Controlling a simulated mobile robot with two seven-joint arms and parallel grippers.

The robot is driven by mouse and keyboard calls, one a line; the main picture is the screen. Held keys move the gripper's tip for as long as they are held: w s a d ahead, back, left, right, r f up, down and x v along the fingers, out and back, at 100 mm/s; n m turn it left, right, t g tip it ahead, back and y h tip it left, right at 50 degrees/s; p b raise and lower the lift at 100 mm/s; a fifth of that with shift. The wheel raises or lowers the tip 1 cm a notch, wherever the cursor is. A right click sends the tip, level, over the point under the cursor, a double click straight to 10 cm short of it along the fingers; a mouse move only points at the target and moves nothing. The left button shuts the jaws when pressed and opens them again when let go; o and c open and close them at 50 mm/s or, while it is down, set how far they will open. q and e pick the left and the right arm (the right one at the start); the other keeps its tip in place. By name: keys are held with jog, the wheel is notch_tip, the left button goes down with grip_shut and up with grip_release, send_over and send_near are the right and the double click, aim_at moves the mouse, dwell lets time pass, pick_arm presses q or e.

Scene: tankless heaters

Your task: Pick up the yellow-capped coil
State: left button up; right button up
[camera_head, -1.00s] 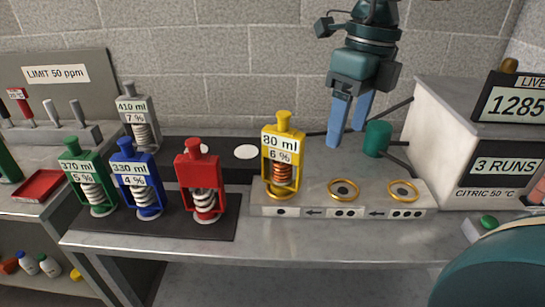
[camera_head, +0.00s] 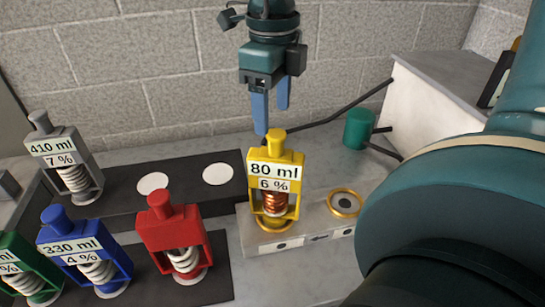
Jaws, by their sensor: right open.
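The yellow-capped coil (camera_head: 273,180) stands upright on the first gold ring of the pale dock block (camera_head: 283,241). It has a yellow frame, a copper coil inside and labels reading 80 ml and 6 %. My right gripper (camera_head: 272,115) hangs above and behind it, pointing down, with its two blue fingers apart and empty. The left fingertip shows close to the cap's top in the picture; I cannot tell any contact. My left gripper is not in the picture.
Red (camera_head: 174,238), blue (camera_head: 86,250) and green (camera_head: 28,266) coils stand on the dark front mat. A grey coil (camera_head: 66,158) stands behind, left of two white discs. A green cylinder (camera_head: 358,129) with dark pipes is right of the yellow coil. My arm covers the lower right.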

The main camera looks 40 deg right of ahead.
aim_at(276, 147)
notch_tip(276, 147, down, 3)
jog(key=shift+f, duration=0.2)
jog(key=shift+s+d+f+p, duration=0.15)
jog(key=shift+f+p, duration=0.1)
jog(key=shift+f, duration=1.1)
jog(key=shift+d+f+p, duration=0.1)
jog(key=shift+f+p, duration=0.1)
jog(key=shift+f, duration=1.1)
jog(key=shift+c, duration=0.3)
grip_shut()
